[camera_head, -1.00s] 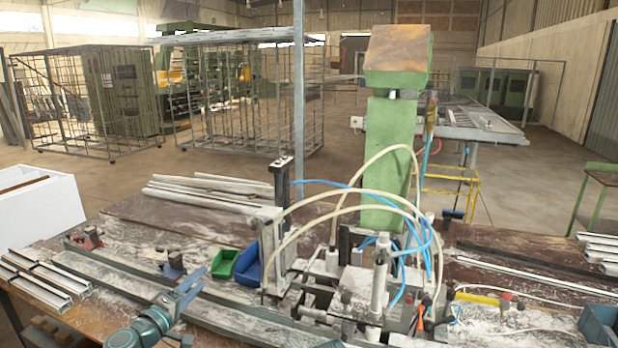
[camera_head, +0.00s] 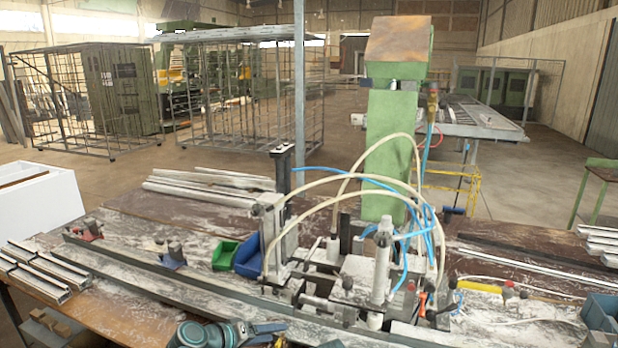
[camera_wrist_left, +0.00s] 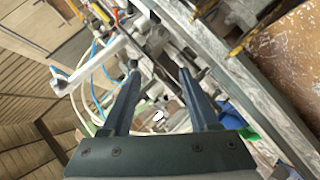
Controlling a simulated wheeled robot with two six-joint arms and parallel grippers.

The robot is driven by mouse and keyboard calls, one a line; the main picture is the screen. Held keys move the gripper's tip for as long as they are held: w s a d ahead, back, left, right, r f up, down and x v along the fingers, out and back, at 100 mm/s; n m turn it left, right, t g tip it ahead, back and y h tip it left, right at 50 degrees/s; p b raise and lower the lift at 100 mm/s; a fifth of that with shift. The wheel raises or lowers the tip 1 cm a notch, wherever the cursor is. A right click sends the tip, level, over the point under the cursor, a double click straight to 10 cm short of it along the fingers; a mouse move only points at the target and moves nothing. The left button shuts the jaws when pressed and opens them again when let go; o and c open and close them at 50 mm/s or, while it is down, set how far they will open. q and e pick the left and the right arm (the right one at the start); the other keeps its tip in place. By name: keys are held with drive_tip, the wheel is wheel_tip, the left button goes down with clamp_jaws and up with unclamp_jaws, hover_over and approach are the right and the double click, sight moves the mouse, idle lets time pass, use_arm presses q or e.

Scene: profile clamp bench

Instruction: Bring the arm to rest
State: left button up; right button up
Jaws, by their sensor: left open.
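My left gripper (camera_head: 266,331) shows at the bottom edge of the head view, in front of the bench's long metal rail, with most of the arm cut off by the frame. In the left wrist view its two dark fingers (camera_wrist_left: 158,76) stand apart with nothing held between them. The clamp fixture (camera_head: 345,285), with its metal blocks, posts and looping hoses, stands on the bench behind and to the right of the gripper. Parts of the fixture and its hoses show beyond the fingers in the wrist view. My right gripper is not in view.
The long metal rail (camera_head: 180,278) runs along the bench's front. Green (camera_head: 225,254) and blue bins (camera_head: 248,257) stand left of the clamp. Short profiles (camera_head: 42,272) lie at the left, and a blue-grey box (camera_head: 601,312) sits at the right. A green column (camera_head: 390,150) rises behind.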

use_arm(q)
drive_tip(key=s+d+f+m+g+y+b, duration=0.25)
drive_tip(key=s+d+f+g, duration=0.35)
drive_tip(key=f, duration=0.5)
drive_tip(key=s+a+f+m+g+y+b, duration=0.2)
drive_tip(key=s+f+m+y+b, duration=0.2)
drive_tip(key=s+f+y, duration=0.4)
drive_tip(key=shift+s+a+f+b, duration=0.15)
drive_tip(key=shift+s+f+b, duration=0.35)
drive_tip(key=shift+s, duration=0.65)
drive_tip(key=shift+r, duration=0.1)
